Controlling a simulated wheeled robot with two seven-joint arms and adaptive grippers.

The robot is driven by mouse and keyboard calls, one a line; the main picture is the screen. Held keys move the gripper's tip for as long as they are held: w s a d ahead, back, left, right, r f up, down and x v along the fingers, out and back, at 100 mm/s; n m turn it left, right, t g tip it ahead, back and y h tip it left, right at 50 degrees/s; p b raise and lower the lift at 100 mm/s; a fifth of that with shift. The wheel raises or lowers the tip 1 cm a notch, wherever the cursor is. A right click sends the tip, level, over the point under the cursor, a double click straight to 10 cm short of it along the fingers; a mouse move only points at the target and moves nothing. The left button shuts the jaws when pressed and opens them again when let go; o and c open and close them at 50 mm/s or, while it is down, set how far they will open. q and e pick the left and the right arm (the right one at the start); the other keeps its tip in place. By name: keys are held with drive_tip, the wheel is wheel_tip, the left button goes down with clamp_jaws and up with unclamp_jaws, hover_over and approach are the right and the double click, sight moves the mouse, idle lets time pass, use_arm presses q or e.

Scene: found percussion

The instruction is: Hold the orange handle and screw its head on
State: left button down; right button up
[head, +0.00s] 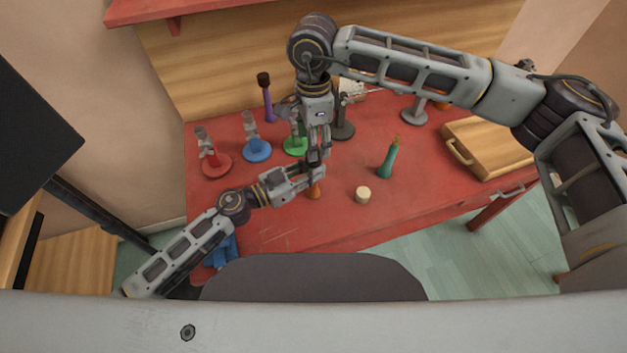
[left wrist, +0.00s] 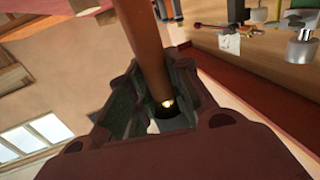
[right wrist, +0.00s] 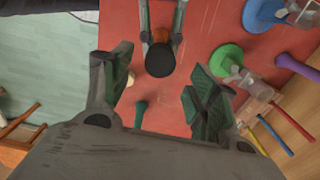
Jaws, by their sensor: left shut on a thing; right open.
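The orange handle (head: 315,191) stands roughly upright near the table's front edge. My left gripper (head: 315,174) is shut on it from the left. In the left wrist view the handle (left wrist: 145,45) runs between the fingers, with a brass bit at its end and a dark piece just past it. From above, in the right wrist view, a dark round head (right wrist: 160,60) covers the handle's upper end. How tightly it sits I cannot tell. My right gripper (head: 314,150) points down over it, open, its fingers on either side of the head and apart from it.
A teal handle (head: 387,162) with a brass tip and a cream cylinder (head: 363,195) stand to the right. Red (head: 216,165), blue (head: 257,151) and green (head: 297,150) stands line the left and back. A wooden case (head: 488,145) lies at the right.

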wheel_tip(320, 180, up, 6)
drive_tip(key=shift+r, duration=0.25)
use_arm(q)
drive_tip(key=c, duration=1.2)
unclamp_jaws()
drive_tip(key=shift+s+a, duration=0.1)
drive_tip(key=shift+a, duration=0.05)
drive_tip(key=v, duration=1.1)
drive_tip(key=shift+a, duration=0.3)
drive_tip(key=shift+s, duration=0.1)
